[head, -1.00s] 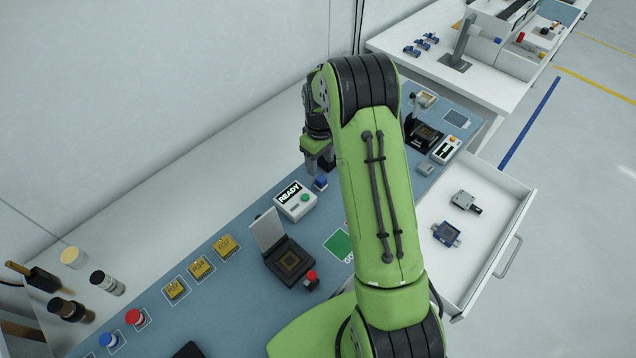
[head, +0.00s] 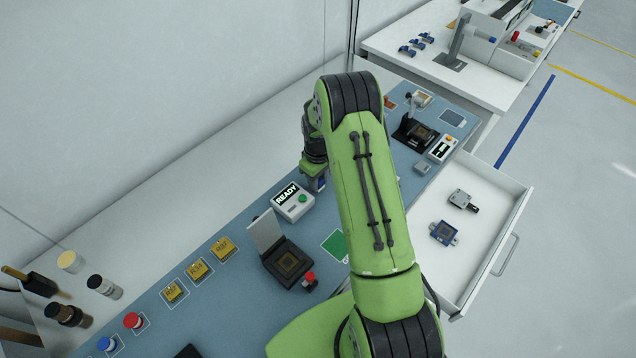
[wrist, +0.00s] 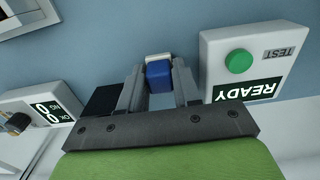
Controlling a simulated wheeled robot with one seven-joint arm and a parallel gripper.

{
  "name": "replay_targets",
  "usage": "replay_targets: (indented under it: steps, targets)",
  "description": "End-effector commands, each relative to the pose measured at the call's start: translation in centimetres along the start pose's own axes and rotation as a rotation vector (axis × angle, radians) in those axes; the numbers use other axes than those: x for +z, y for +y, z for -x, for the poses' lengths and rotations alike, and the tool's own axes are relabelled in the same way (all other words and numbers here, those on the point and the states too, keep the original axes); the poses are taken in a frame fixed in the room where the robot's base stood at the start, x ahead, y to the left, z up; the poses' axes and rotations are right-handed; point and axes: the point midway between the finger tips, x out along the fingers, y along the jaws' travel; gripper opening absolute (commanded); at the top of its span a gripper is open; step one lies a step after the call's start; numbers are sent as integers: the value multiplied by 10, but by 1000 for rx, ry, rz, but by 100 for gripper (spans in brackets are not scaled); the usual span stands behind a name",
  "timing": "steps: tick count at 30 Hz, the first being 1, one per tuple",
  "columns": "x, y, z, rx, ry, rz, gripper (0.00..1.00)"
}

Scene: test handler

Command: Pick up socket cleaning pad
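In the wrist view a small blue block with a whitish end (wrist: 159,76), which looks like the socket cleaning pad, is between the two fingers of my gripper (wrist: 158,84). The fingers lie close along both its sides; I cannot tell whether they press on it. In the head view my gripper (head: 315,184) is low over the blue mat, just behind the READY box, and a bit of blue shows at its fingers. The arm hides part of this area.
The white READY box (head: 293,201) with a green button stands close beside my gripper. A black socket with a raised lid (head: 287,261) is nearer on the blue mat (head: 240,290). An open white drawer (head: 480,262) holds two parts at the right.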

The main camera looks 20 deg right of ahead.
Motion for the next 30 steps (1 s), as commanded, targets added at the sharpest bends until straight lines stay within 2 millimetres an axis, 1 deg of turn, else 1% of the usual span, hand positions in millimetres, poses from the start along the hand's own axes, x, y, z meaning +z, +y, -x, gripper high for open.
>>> replay_targets:
  steps: [1, 3, 8, 10, 11, 13, 18, 21, 25, 30]
  targets:
    - [0, 0, 0, 0, 1, 0, 10]
    - [0, 0, 0, 0, 1, 0, 2]
    - [0, 0, 0, 0, 1, 0, 2]
    - [-1, 0, 5, 1, 2, 0, 2]
    - [-1, 0, 9, 3, 4, 0, 2]
    - [-1, 1, 23, 4, 5, 0, 2]
    - [-1, 1, 68, 4, 5, 0, 2]
    - [-1, 0, 87, 3, 5, 0, 2]
    - [-1, 0, 100, 1, 2, 0, 2]
    - [0, 0, 101, 0, 1, 0, 2]
